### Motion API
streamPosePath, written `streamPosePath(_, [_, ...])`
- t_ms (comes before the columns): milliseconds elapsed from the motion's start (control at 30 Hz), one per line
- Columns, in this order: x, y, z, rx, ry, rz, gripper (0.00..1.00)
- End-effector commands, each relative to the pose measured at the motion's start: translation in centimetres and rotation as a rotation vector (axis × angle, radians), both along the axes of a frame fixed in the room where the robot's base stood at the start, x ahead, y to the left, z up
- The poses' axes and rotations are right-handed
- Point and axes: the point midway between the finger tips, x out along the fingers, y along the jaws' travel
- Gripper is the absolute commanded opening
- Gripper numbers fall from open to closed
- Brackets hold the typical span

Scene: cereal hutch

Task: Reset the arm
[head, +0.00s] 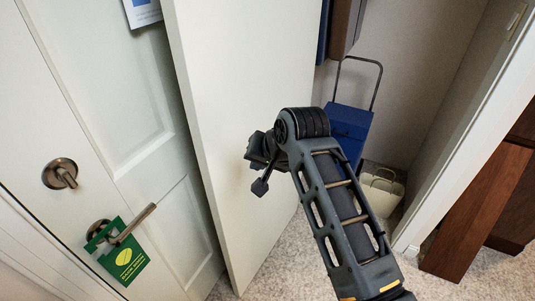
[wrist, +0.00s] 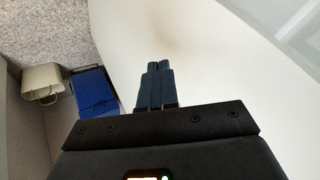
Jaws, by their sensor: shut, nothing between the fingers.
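My gripper (head: 258,164) is at the end of my raised arm in the head view, in front of the white door panel (head: 225,110). In the wrist view my gripper's two dark fingers (wrist: 158,68) lie side by side, shut and empty. The pale door surface (wrist: 220,70) fills much of the wrist view beyond the fingers. I cannot tell whether the fingertips touch it.
A blue box with a handle (head: 348,130) and a cream bag (head: 380,188) stand in the closet opening at right. A white door with a green tag (head: 124,262) is at left. Brown wood panels (head: 475,215) stand at right. Carpet (head: 270,270) shows below.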

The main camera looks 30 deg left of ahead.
Motion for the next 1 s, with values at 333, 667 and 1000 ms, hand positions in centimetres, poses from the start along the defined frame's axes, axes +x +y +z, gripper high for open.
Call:
streamPosePath(333, [-2.5, -2.8, 4.8, 0.0, -0.001, 0.0, 0.0])
streamPosePath(667, [-3.4, -3.8, 6.4, -0.002, 0.001, 0.0, 0.0])
streamPosePath(1000, [-4.6, -6.2, 1.7, 0.069, -0.014, -0.05, 0.0])
